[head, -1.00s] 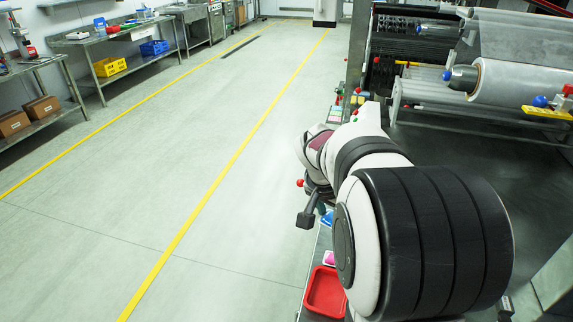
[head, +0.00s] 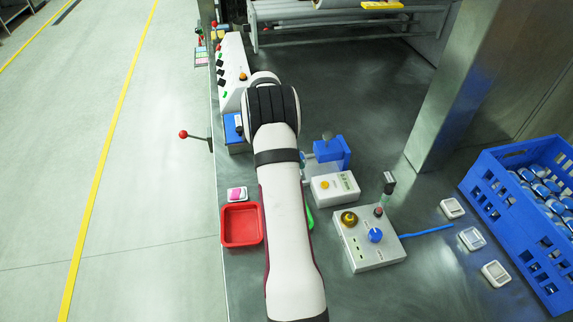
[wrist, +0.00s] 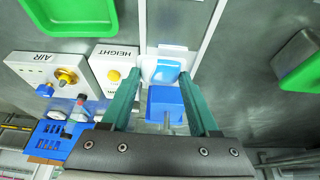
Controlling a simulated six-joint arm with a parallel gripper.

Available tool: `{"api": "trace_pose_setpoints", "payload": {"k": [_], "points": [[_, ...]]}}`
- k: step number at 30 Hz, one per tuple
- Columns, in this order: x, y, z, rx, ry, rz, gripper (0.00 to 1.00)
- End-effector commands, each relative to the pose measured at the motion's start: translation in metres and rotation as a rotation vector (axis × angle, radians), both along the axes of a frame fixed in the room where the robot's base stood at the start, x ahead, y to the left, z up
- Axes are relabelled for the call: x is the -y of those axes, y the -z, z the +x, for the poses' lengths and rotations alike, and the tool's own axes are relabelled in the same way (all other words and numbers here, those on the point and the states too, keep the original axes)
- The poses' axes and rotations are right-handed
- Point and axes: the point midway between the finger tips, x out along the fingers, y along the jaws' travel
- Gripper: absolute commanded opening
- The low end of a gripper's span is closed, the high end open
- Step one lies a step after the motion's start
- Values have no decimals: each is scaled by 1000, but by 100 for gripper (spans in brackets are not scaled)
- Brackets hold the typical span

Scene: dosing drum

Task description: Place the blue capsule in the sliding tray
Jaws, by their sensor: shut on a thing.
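In the wrist view my gripper (wrist: 161,74) is shut on the blue capsule (wrist: 165,70), a small rounded blue piece with a pale rim between the teal fingertips. A white tray-like piece (wrist: 172,50), possibly the sliding tray, shows just behind the capsule, between pale rails. I cannot tell whether capsule and white piece touch. A blue block (wrist: 165,103) lies between the fingers, nearer the palm; I cannot tell its link to the white piece. In the head view my arm hides the gripper and capsule.
The HEIGHT box (wrist: 112,70) and AIR box (wrist: 60,78) stand left of the fingers. The head view shows a red tray (head: 242,243), a pink capsule (head: 237,194) and a blue crate (head: 508,220).

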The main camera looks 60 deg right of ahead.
Motion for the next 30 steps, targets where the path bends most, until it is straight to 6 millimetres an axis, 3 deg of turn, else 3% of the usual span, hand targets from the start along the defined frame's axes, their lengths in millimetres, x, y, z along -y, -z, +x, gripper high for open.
{"api": "trace_pose_setpoints", "payload": {"k": [4,8,12,22,23,27,30], "points": [[-1,16,26,0,-1,0,1],[-2,29,30,-1,-3,1,1],[-3,56,30,-1,-2,2,1],[-2,61,30,1,-2,1,1],[-2,61,30,1,-2,1,65],[-2,60,30,1,-2,1,90],[-2,60,30,1,-2,1,91]]}}
